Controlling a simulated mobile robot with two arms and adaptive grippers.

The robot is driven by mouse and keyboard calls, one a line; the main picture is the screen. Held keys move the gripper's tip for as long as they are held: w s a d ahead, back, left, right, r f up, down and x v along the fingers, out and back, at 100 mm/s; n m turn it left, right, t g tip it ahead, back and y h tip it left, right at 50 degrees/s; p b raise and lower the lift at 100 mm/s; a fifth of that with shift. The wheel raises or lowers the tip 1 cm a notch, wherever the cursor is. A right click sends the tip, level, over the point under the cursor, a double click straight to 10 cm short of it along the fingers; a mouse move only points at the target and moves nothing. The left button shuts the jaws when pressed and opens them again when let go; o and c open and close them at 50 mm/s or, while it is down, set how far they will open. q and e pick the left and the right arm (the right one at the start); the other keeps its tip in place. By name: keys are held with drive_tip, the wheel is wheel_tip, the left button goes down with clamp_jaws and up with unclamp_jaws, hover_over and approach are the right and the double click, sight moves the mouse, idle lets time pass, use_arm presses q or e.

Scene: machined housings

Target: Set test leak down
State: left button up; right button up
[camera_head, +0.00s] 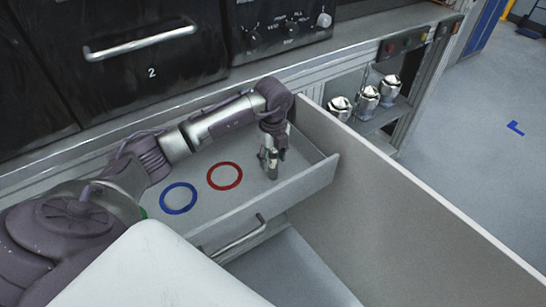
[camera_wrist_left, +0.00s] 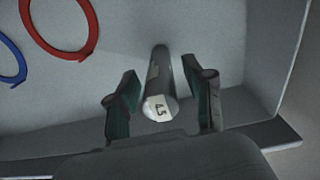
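The test leak is a slim grey metal cylinder (camera_wrist_left: 161,85) with a white label on its near end, seen in the left wrist view. It stands between the two fingers of my left gripper (camera_wrist_left: 163,103), with a gap visible on each side. In the head view the left gripper (camera_head: 271,157) points down inside the open drawer (camera_head: 312,180), near its right end. The cylinder appears to stand on the drawer floor; its contact with the floor is hard to make out. My right gripper is not in view.
A red ring (camera_head: 224,176) and a blue ring (camera_head: 178,198) are on the drawer floor left of the gripper. Several silver capped parts (camera_head: 367,98) stand on a shelf beyond. A tall grey panel (camera_head: 400,200) rises right of the drawer.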

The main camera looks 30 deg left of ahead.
use_arm(q)
wheel_tip(320, 180, up, 12)
drive_tip(key=shift+r+b, duration=0.2)
drive_tip(key=shift+b, duration=0.2)
idle(0.7)
